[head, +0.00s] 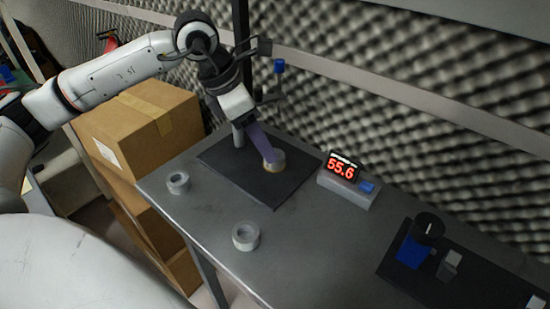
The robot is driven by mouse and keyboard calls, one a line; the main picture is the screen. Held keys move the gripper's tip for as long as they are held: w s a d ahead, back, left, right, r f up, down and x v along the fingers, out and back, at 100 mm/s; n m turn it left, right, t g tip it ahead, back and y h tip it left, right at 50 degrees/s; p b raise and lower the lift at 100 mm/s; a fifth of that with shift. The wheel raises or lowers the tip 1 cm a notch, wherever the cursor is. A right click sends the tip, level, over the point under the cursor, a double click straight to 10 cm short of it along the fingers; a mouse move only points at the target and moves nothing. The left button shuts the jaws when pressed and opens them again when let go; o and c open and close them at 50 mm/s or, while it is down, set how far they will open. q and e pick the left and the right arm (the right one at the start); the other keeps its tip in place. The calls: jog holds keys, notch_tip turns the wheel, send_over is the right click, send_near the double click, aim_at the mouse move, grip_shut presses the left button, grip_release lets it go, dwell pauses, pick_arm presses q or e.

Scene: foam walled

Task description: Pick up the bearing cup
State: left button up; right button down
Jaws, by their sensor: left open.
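A short tan, round cup (273,165), which looks like the bearing cup, stands on a black mat (228,172) on the grey metal table. My left gripper (270,153) reaches down from the upper left, with its purple fingers at the cup's top. It is open, with its tips overlapping the cup's rim in the picture. I cannot tell whether they touch it. Two grey ring-shaped parts, one at the left edge (178,183) and one near the front edge (245,236), lie apart on the table. My right gripper is out of view.
A dark post stands behind the mat, close to my left arm. A display box (349,190) reading 55.6 sits right of the mat. A second black mat (455,283) at the right holds a blue and black object (412,250). Cardboard boxes (140,125) stand left of the table.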

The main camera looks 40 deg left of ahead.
pick_arm(q)
jog(key=x, duration=0.5)
jog(key=c, duration=1.2)
